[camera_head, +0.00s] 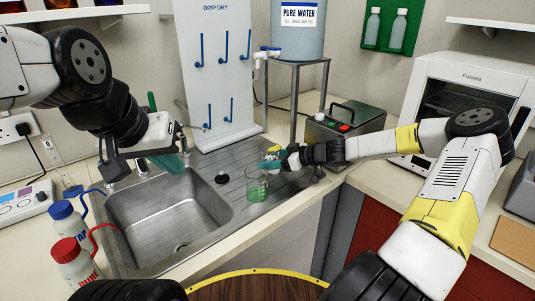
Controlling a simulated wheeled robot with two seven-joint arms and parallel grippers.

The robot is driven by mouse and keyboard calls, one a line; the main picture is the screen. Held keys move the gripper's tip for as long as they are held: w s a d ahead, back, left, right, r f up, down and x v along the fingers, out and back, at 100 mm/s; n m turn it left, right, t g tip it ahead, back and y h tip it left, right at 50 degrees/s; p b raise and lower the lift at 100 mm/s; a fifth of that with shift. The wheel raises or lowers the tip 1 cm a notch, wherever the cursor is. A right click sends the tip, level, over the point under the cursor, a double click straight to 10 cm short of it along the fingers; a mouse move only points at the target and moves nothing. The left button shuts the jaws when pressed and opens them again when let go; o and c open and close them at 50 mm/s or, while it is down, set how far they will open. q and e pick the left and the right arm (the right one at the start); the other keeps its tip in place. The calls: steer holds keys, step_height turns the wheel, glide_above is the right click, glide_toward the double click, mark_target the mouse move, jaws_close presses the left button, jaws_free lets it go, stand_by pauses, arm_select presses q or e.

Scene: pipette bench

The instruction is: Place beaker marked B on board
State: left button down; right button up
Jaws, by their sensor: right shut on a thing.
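A clear, green-tinted glass beaker (257,186) is upright over the right side of the ribbed steel drainboard, right of the sink basin. No letter on it is readable. My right gripper (272,162) is shut on it at the upper rim, reaching in from the right; its fingers are partly hidden. I cannot tell whether the beaker's base touches the steel. The white board (222,97) marked DRIP DRY stands behind the drainboard, with several blue pegs that look empty. My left gripper (143,163) hangs above the sink's back left corner; its finger opening is unclear.
The sink basin (165,222) lies left of the beaker. Blue-capped (67,222) and red-capped (74,260) wash bottles stand at its left. A PURE WATER tank (297,38) on a metal stand is right of the board.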

steer(key=shift+f, duration=0.1)
steer(key=o, duration=1.3)
